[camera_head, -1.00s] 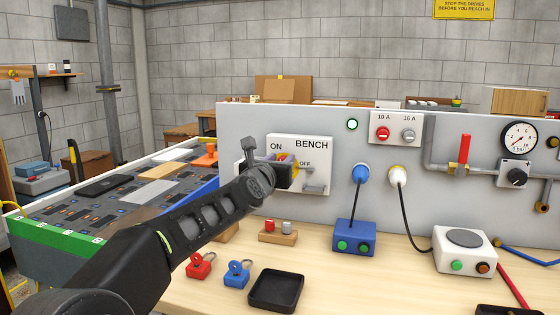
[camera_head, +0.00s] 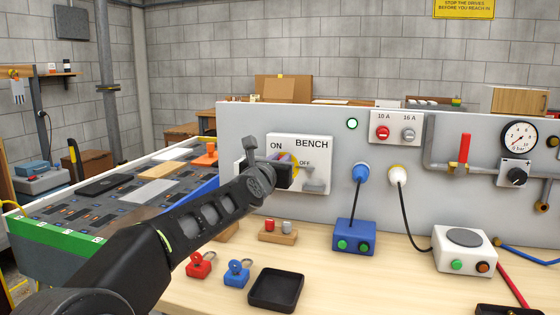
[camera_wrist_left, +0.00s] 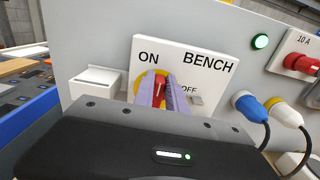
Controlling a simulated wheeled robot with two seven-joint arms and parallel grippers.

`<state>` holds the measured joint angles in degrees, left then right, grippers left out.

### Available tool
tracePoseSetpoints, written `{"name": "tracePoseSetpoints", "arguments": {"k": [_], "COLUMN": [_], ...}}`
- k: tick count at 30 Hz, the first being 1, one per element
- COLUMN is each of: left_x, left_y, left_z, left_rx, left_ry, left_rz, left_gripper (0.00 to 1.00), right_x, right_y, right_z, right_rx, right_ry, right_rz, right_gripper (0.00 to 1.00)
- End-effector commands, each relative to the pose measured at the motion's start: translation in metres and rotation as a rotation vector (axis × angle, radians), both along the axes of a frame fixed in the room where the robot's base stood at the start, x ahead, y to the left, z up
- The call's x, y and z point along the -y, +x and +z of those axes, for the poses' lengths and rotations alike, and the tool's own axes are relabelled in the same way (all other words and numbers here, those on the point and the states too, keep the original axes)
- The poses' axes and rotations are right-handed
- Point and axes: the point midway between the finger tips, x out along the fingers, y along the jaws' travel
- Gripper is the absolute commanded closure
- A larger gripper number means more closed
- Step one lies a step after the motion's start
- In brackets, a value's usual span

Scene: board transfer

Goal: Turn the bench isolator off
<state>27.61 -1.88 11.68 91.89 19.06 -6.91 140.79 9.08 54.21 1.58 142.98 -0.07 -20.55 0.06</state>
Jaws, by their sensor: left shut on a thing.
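The bench isolator (camera_head: 315,158) is a white plate on the grey panel, marked BENCH, ON and OFF; it also shows in the left wrist view (camera_wrist_left: 205,82). Its red handle (camera_wrist_left: 160,88) stands near upright on a yellow disc, close to the ON mark. My left gripper (camera_head: 290,163) is shut on the red handle, with a purple-grey finger on each side of it in the left wrist view (camera_wrist_left: 162,94). In the head view the gripper hides most of the handle. My right gripper is not in view.
A green lamp (camera_head: 352,124) is lit on the panel. Red and blue padlocks (camera_head: 237,273) and a black tray (camera_head: 276,290) lie on the bench below. A blue box (camera_head: 354,238) with a cable stands at the right.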

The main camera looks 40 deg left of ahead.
Motion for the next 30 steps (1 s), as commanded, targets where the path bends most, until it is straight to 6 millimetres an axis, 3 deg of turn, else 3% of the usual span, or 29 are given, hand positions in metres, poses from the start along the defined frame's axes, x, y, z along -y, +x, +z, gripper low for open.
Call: {"name": "tracePoseSetpoints", "arguments": {"k": [11, 30], "left_x": [0.005, 0.018], "left_y": [0.002, 0.007], "left_z": [0.000, -0.008], "left_rx": [-0.061, -0.255], "left_ry": [0.177, 0.734], "left_rz": [-0.002, -0.001], "left_gripper": [1.00, 1.00], "right_x": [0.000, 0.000], "right_y": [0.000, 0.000], "right_z": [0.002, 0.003], "right_rx": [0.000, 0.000], "right_ry": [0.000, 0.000], "right_rz": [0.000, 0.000], "right_gripper": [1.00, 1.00]}}
